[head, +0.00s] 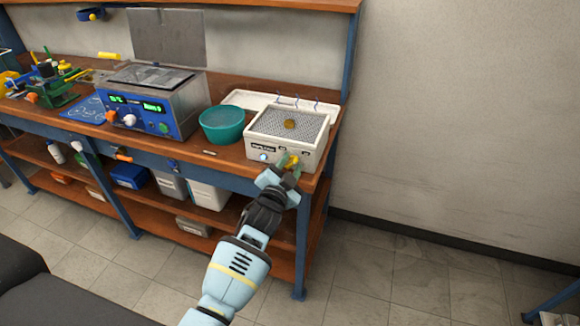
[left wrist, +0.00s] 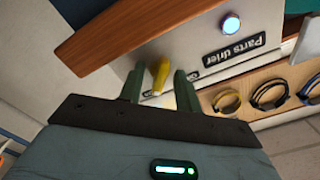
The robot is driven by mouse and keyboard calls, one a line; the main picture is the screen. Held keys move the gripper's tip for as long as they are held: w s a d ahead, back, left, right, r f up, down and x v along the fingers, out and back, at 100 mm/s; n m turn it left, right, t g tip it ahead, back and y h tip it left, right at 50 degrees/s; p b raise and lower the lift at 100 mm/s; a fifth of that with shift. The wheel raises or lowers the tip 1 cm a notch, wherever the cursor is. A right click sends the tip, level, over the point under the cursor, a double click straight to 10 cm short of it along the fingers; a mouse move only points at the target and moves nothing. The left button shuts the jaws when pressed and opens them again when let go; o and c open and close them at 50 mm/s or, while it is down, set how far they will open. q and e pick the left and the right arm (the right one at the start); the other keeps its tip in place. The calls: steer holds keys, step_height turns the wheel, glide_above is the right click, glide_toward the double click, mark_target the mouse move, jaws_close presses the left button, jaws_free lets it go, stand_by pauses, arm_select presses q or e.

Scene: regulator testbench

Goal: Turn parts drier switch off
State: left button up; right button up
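The parts drier (head: 257,142) is a white box with a mesh top at the right end of the workbench. Its front carries a "Parts drier" label and a lit bluish lamp (head: 263,156), also bright in the left wrist view (left wrist: 231,25). The yellow switch (left wrist: 160,76) sticks out of the drier's front panel. In the head view the switch (head: 293,161) is partly hidden by my left gripper (head: 287,170). In the left wrist view the open fingers of my left gripper (left wrist: 158,80) stand either side of the switch, with a gap to the right finger. My right gripper is not in view.
A teal bowl (head: 222,125) stands left of the drier, then a blue-fronted device (head: 150,105) with green displays. A white tray (head: 250,98) lies behind the drier. Grey bins (head: 208,196) sit on the lower shelf.

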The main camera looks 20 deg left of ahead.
arm_select(q)
jaws_close()
